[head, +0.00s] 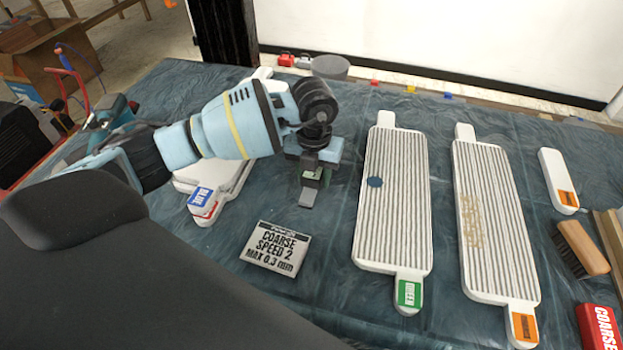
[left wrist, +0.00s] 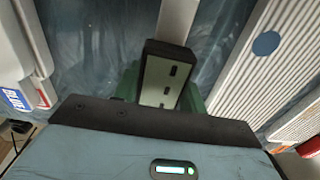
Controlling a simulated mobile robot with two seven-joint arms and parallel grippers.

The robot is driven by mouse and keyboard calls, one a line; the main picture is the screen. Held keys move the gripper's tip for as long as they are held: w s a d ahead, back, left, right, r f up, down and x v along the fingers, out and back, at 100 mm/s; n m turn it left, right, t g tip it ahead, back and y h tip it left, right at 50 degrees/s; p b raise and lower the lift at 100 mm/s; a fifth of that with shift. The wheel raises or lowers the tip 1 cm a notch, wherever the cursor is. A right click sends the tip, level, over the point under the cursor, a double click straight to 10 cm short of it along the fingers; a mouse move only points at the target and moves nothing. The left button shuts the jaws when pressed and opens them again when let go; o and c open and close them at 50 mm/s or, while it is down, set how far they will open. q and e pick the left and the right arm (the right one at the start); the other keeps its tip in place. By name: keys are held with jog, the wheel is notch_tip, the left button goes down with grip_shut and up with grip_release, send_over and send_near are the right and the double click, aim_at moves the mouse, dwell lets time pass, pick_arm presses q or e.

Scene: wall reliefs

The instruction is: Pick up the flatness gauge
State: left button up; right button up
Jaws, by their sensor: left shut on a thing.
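The flatness gauge looks like a pale grey strip (head: 308,197) with a dark handle block. It stands out below my left gripper (head: 312,172), over the table between the blue-tagged boards and the green-tagged board. In the left wrist view the block (left wrist: 164,82) has a pale face with dark slots and lies between the fingers, with the strip running away from it. My left gripper is shut on it. The fingers hide part of the gauge, and I cannot tell whether the strip touches the table. My right gripper is not in view.
A ribbed green-tagged board (head: 394,200) and a ribbed orange-tagged board (head: 490,210) lie to the right. Blue-tagged boards (head: 215,180) lie left, partly under my arm. A "COARSE SPEED 2" card (head: 275,248), a brush (head: 582,248) and a red block (head: 598,327) lie nearer.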

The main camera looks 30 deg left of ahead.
pick_arm(q)
jog(key=s+d, duration=0.2)
jog(key=d, duration=0.2)
jog(key=s+d, duration=0.3)
jog(key=d, duration=0.1)
jog(key=s+d+r, duration=0.1)
jog(key=s+d, duration=0.1)
jog(key=d, duration=0.3)
jog(key=shift+s+d+r, duration=0.1)
jog(key=shift+s, duration=0.15)
